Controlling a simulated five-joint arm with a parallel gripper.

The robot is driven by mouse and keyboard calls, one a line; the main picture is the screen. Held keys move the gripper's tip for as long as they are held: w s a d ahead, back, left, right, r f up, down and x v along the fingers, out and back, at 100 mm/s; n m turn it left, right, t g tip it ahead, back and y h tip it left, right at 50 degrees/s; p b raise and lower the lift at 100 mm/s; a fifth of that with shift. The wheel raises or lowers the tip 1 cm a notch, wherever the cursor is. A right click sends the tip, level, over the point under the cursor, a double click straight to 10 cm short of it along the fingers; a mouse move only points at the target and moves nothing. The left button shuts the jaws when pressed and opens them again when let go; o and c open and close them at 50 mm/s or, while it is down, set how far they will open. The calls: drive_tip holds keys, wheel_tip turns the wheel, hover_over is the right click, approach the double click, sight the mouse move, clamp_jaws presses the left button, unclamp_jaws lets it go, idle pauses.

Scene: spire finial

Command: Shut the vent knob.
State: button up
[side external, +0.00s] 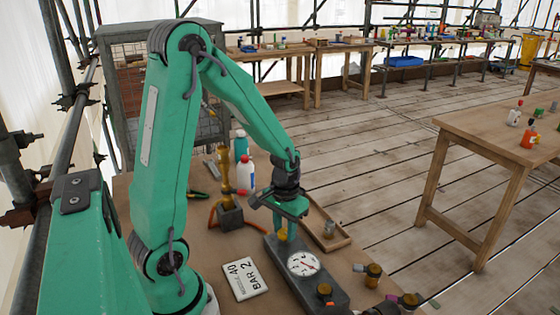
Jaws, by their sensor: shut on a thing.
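A dark grey block (275,255) with a round white gauge (303,264) lies on the brown bench top. A yellow knob (282,236) stands at the block's far end. A brass knob with a dark base (325,292) stands at its near end. No label shows which one is the vent knob. My gripper (283,224) points down over the far end and is shut on the yellow knob. The fingers partly hide this knob, and its turned position cannot be told.
A shallow wooden tray (328,232) lies to the right. Brass fittings (372,275) stand near the front right. A brass stand (227,195) and a white bottle (246,172) stand behind.

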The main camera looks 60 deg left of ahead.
sight(285, 232)
drive_tip(key=shift+m, duration=0.6)
drive_tip(key=o, duration=1)
drive_tip(key=shift+c, duration=0.2)
drive_tip(key=shift+r, duration=0.1)
drive_tip(key=shift+r, duration=3.85)
drive_tip(key=shift+r, duration=0.1)
